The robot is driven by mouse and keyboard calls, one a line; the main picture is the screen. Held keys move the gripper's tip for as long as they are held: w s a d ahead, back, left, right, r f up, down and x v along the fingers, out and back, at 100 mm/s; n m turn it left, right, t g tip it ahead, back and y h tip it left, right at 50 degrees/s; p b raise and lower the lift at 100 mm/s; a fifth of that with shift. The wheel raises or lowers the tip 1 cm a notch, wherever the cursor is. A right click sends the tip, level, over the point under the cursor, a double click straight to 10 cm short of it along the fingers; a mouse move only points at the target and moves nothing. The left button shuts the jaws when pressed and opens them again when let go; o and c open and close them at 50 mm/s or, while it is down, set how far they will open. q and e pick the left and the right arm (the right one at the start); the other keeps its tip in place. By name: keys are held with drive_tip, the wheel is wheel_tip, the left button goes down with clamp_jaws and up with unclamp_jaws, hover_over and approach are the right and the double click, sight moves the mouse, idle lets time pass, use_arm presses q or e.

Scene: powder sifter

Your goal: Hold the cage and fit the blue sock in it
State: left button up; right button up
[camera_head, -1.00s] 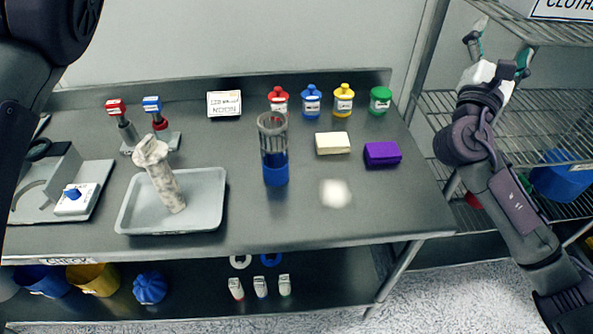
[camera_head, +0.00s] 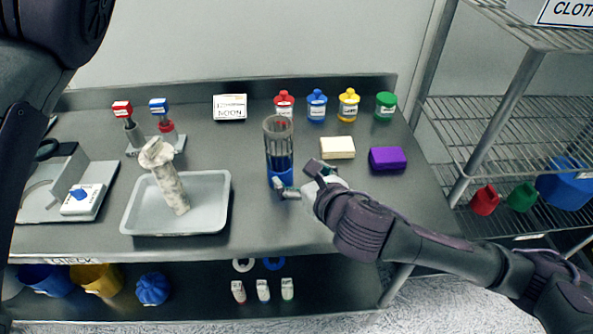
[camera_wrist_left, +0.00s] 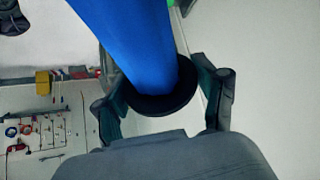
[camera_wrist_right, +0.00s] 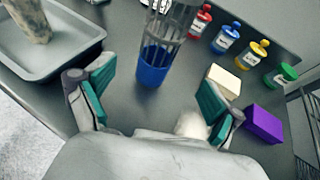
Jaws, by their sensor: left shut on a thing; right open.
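The cage (camera_head: 279,146), a grey slotted cylinder with a blue lower part, stands upright on the table in the head view. In the right wrist view the cage (camera_wrist_right: 160,50) is ahead of my right gripper (camera_wrist_right: 152,92), roughly between its fingers and a little beyond them. In the head view my right gripper (camera_head: 294,176) is open beside the cage's blue base, at its front right. In the left wrist view my left gripper (camera_wrist_left: 160,92) is shut on the blue sock (camera_wrist_left: 130,40) near its dark ring. The sock and left gripper are out of the head view.
A grey tray (camera_head: 133,222) with a mottled, dusty cylinder (camera_head: 172,188) leaning in it lies left of the cage. A cream block (camera_head: 338,148) and a purple block (camera_head: 388,158) lie to the right. Several coloured bottles stand behind. A white powder patch (camera_wrist_right: 190,125) is near my right gripper.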

sight(280, 158)
drive_tip(key=x, duration=1.2)
drive_tip(key=shift+s, duration=0.1)
drive_tip(key=shift+c, duration=0.4)
drive_tip(key=c, duration=1.3)
drive_tip(key=shift+o, duration=0.2)
